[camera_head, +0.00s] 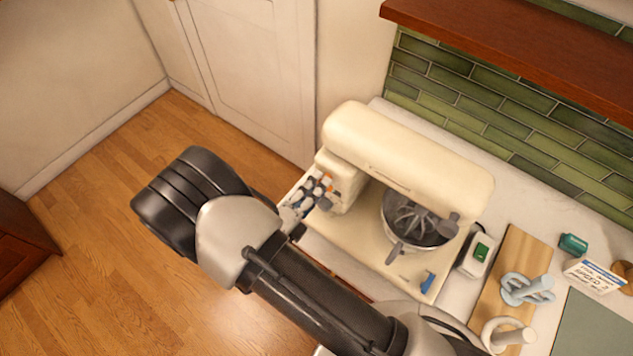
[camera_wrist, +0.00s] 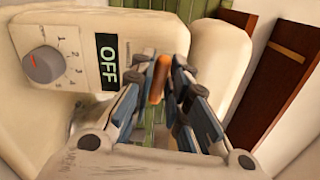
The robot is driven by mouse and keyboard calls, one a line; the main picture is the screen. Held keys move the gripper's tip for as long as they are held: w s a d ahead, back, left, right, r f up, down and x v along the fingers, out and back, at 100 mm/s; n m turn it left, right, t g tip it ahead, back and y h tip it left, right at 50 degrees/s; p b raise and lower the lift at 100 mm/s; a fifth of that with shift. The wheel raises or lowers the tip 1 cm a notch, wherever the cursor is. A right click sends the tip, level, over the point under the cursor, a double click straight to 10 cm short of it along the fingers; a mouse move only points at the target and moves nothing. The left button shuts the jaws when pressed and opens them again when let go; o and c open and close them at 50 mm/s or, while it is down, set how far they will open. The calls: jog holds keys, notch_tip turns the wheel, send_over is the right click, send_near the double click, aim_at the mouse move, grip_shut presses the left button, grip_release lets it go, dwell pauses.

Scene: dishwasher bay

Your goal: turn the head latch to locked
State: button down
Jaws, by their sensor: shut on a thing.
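The cream stand mixer (camera_head: 405,160) stands on the counter with its head lying level over the bowl (camera_head: 428,235). In the head view my gripper (camera_head: 314,192) reaches the mixer's left end. The fingers hide part of the latch, and no lock marking is readable.
A grey speed knob (camera_wrist: 43,65) and a black OFF label (camera_wrist: 107,62) sit beside the latch. A wooden board (camera_head: 512,260), a pale blue thing (camera_head: 527,288) and a green-and-white box (camera_head: 478,252) lie right of the mixer. A wooden shelf (camera_head: 520,40) hangs above.

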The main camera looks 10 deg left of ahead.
jog(key=shift+n, duration=0.6)
jog(key=c, duration=1.6)
grip_release()
jog(key=v, duration=1.2)
jog(key=shift+f, duration=0.1)
